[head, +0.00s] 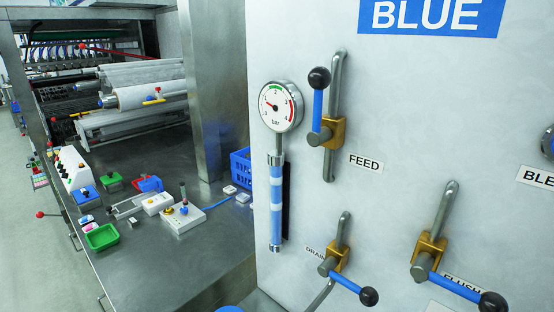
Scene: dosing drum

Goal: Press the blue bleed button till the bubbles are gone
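The blue bleed button (549,142) shows only in part, cut off by the right edge of the head view. The label under it (536,177) reads "BLE" before the edge cuts it. A vertical sight tube (276,205) on the left of the white panel (430,110) holds blue liquid with pale bands across it; I cannot tell single bubbles. A round bar gauge (281,106) sits above the tube, its needle pointing to the left side of the dial. My gripper is not in view.
The FEED lever (318,105) points up. The DRAIN lever (350,286) and FLUSH lever (460,288) stick out toward lower right, below the button. A steel table (150,250) with small boxes, a blue crate (240,165) and a roller machine (140,95) stand at left.

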